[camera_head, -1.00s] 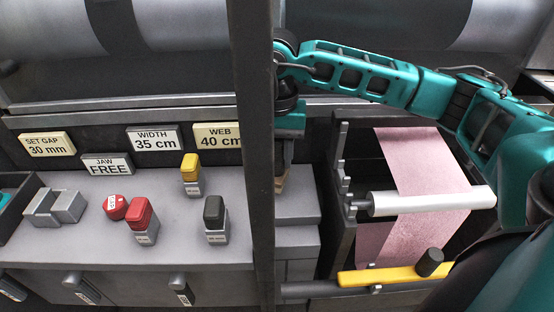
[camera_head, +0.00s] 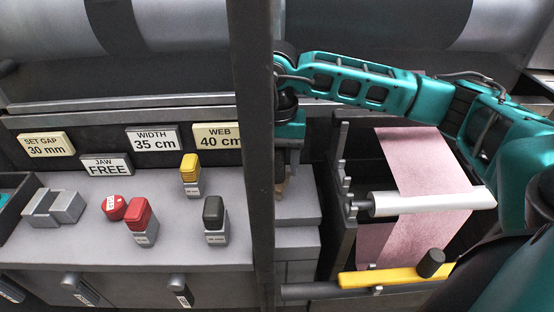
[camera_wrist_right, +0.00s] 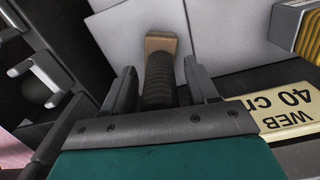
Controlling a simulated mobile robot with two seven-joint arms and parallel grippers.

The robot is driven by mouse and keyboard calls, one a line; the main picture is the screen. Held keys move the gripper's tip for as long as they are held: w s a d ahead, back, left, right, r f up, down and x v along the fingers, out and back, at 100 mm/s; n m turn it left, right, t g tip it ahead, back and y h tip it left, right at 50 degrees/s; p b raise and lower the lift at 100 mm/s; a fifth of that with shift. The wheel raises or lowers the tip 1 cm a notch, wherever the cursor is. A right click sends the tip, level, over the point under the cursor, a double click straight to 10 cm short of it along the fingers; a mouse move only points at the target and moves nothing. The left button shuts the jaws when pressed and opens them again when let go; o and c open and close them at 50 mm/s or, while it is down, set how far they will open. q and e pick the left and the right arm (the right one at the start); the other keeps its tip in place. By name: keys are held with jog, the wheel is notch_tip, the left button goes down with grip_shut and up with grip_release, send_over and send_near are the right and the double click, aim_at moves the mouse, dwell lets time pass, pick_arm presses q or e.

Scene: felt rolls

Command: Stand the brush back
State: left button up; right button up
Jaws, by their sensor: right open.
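What looks like the brush, a dark ribbed shaft (camera_wrist_right: 160,82) with a tan wooden block (camera_wrist_right: 160,42) at its far end, shows in the right wrist view. My right gripper (camera_wrist_right: 160,88) is open, with one finger on each side of the ribbed shaft; small gaps show between shaft and fingers. In the head view the right gripper (camera_head: 284,160) points down behind the dark upright post, and a bit of tan shows just below it. The post hides most of the brush there.
The dark post (camera_head: 264,150) stands close beside my right gripper. Left of it, a grey bench (camera_head: 90,235) carries red, yellow and black-topped blocks. Right of it, a rack holds a pale roller (camera_head: 410,203) with pink felt (camera_head: 410,155) and a yellow bar (camera_head: 390,276).

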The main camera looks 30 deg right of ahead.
jog(key=shift+r, duration=0.25)
notch_tip(320, 180, up, 11)
jog(key=shift+f+p, duration=0.2)
jog(key=shift+p, duration=0.5)
jog(key=shift+r, duration=0.6)
pick_arm(q)
jog(key=shift+s+a+r, duration=0.1)
jog(key=shift+s+a, duration=0.25)
jog(key=shift+a, duration=0.1)
jog(key=shift+w+d+r, duration=0.1)
jog(key=shift+w+r, duration=0.1)
